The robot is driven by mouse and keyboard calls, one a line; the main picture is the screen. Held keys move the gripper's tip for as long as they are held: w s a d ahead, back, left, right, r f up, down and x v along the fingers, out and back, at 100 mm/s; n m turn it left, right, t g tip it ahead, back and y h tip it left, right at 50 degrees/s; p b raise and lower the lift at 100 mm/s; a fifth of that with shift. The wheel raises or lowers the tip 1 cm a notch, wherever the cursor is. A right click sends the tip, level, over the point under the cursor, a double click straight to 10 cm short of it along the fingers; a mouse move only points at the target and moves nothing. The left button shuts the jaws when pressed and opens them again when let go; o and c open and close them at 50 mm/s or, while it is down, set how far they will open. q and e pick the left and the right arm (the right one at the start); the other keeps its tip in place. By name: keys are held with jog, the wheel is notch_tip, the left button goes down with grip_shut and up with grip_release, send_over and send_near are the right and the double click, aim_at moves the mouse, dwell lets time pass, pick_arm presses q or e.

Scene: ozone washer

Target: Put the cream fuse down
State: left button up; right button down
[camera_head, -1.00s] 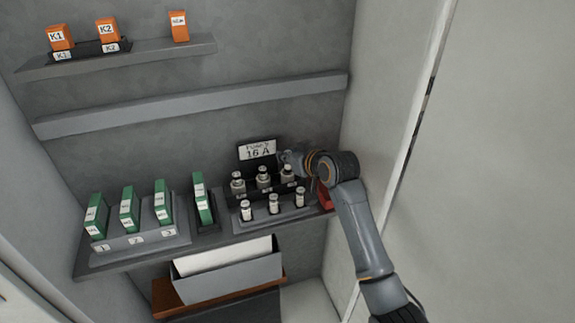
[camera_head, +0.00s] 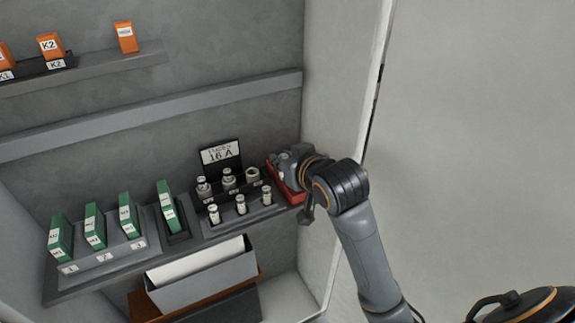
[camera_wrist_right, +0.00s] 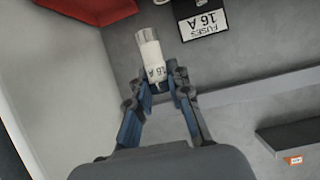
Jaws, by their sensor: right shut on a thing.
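The cream fuse (camera_wrist_right: 151,52), with a metal cap and a "16 A" label, shows in the right wrist view. My right gripper (camera_wrist_right: 160,84) is shut on it and holds it by one end. In the head view, my right gripper (camera_head: 288,160) is over the red tray (camera_head: 289,186) at the right end of the shelf; the fuse is hidden there. The tray also shows in the wrist view (camera_wrist_right: 92,8). The fuse block (camera_head: 240,193) left of the tray has a back-row holder (camera_head: 253,174) that looks empty. My left gripper is not in view.
Several other fuses, one of them a front fuse (camera_head: 214,214), stand in the block by the "Fuses 16 A" sign (camera_head: 221,154). Green modules (camera_head: 128,213) stand farther left. The cabinet's right wall (camera_head: 335,110) is close to my gripper.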

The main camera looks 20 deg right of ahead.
jog(key=w+d+f+p, duration=0.1)
jog(key=w+d+f, duration=0.2)
jog(key=w+d+f+m+h+p, duration=0.1)
jog(key=w+d+f, duration=0.1)
jog(key=w+f, duration=0.1)
jog(key=w+d+f+h+p, duration=0.1)
jog(key=w+d+f, duration=0.2)
jog(key=w, duration=0.1)
jog(key=shift+w+d+f+m, duration=0.25)
jog(key=shift+w+d+m, duration=0.05)
jog(key=shift+m, duration=0.1)
notch_tip(320, 180, down, 3)
jog(key=shift+w+p, duration=0.15)
jog(key=shift+p, duration=0.7)
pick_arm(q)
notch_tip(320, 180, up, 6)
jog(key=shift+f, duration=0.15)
pick_arm(e)
jog(key=shift+f, duration=0.25)
